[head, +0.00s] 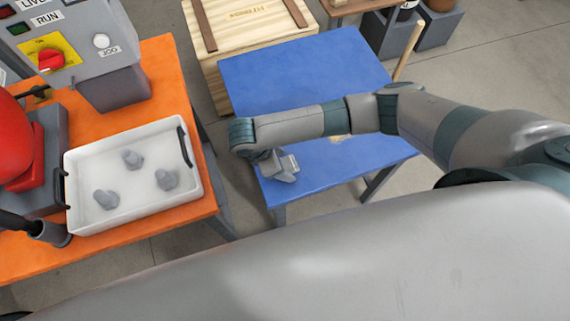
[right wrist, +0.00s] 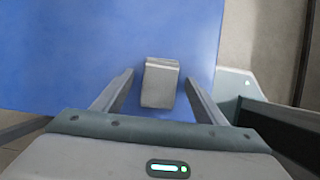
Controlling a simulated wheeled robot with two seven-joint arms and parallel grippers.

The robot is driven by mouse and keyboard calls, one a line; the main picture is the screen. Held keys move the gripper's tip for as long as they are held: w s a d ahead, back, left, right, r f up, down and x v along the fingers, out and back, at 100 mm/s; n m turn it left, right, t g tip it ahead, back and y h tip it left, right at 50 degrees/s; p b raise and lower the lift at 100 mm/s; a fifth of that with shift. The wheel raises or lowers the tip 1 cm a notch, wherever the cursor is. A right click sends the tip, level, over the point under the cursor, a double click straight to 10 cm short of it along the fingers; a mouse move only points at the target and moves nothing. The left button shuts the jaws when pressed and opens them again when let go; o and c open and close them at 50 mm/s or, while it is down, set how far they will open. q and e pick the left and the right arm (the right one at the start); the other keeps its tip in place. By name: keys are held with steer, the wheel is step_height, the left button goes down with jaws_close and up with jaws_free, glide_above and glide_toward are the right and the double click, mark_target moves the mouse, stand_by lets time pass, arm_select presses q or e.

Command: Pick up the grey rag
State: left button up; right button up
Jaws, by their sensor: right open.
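The grey rag (right wrist: 160,88) appears in the right wrist view as a small folded grey block on the blue table (right wrist: 90,45), close to the table's edge. My right gripper (right wrist: 159,78) is open, with one finger on each side of the rag and a visible gap on both sides. In the head view my right gripper (head: 275,168) points down over the near left corner of the blue table (head: 300,70). There the gripper and forearm crowd the rag, so its outline is hard to make out. My left gripper is not in view.
An orange bench (head: 165,75) at left holds a white tray (head: 140,225) with several grey lumpy parts, a control box (head: 75,50) and red equipment (head: 15,140). A wooden crate (head: 245,25) stands behind the blue table. A gap of floor separates bench and table.

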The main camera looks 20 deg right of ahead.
mark_target(291, 165)
steer(key=c, duration=1.1)
steer(key=shift+c, duration=0.2)
steer(key=shift+r, duration=0.1)
steer(key=shift+r, duration=0.55)
steer(key=r, duration=0.1)
steer(key=s+r+b, duration=0.1)
steer(key=r, duration=0.1)
steer(key=s+d+r+p, duration=0.1)
steer(key=s+r, duration=0.5)
steer(key=s, duration=0.4)
steer(key=shift+s+d+r, duration=0.25)
steer(key=shift+s+r, duration=0.05)
steer(key=shift+r, duration=0.1)
steer(key=shift+o, duration=0.5)
steer(key=shift+w, duration=0.15)
